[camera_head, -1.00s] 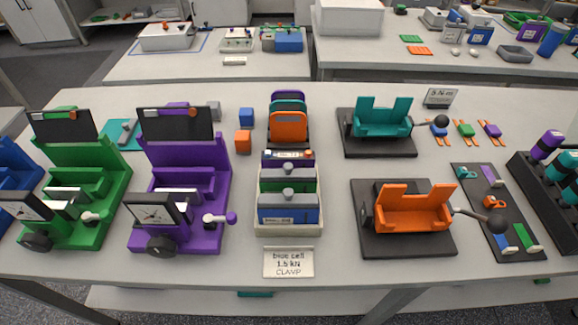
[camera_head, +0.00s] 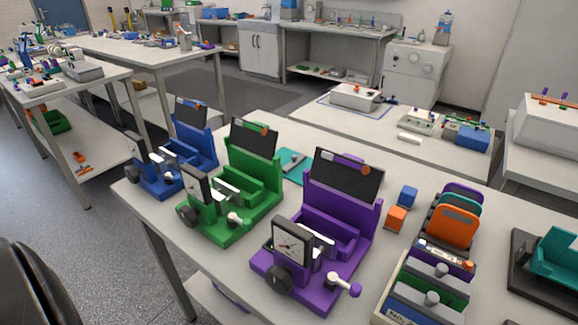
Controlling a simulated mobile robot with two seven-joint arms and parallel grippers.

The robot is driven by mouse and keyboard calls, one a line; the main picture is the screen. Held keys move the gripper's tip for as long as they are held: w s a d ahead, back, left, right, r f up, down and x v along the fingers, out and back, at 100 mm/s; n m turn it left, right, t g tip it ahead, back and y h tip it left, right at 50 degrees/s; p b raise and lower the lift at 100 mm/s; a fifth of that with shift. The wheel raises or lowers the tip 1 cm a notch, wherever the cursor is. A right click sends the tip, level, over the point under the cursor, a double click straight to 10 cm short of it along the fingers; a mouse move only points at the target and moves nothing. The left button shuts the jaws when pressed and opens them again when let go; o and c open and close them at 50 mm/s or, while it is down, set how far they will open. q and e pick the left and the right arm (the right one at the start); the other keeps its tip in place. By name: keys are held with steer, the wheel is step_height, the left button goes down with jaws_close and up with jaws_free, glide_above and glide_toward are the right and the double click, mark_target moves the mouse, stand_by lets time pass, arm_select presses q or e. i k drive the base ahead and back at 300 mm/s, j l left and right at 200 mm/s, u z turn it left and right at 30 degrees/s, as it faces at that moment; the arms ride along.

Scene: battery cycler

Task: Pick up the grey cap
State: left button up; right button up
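I cannot tell for certain which thing is the grey cap. The blue cell is partly cut off by the bottom edge. A teal mat (camera_head: 291,160) with a grey item on it lies behind the green and purple fixtures, partly hidden. Neither of my grippers is in view.
Blue (camera_head: 168,170), green (camera_head: 240,190) and purple (camera_head: 335,225) fixtures stand along the table. An orange cube (camera_head: 396,218) and a blue cube (camera_head: 408,196) lie right of the purple one. A teal cradle (camera_head: 556,262) is at the right edge. Open floor (camera_head: 75,235) lies left.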

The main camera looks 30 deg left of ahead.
mark_target(296, 160)
steer(key=u, duration=3.25)
steer(key=i+j, duration=0.15)
steer(key=i, duration=0.35)
steer(key=i+j+u, duration=0.1)
steer(key=i, duration=0.4)
steer(key=i+z, duration=0.25)
steer(key=i, duration=0.5)
steer(key=i+z, duration=0.25)
steer(key=i, duration=0.45)
steer(key=i+z, duration=0.4)
steer(key=i+j+z, duration=0.1)
steer(key=i+z, duration=0.35)
steer(key=i+j+z, duration=0.25)
steer(key=i+z, duration=0.15)
steer(key=i+l+z, duration=0.2)
steer(key=z, duration=0.2)
steer(key=i+z, duration=0.8)
steer(key=i+j+z, duration=0.15)
steer(key=i+z, duration=0.95)
steer(key=i+j+z, duration=0.2)
steer(key=i+z, duration=0.2)
steer(key=z, duration=1.75)
steer(key=i+j, duration=0.05)
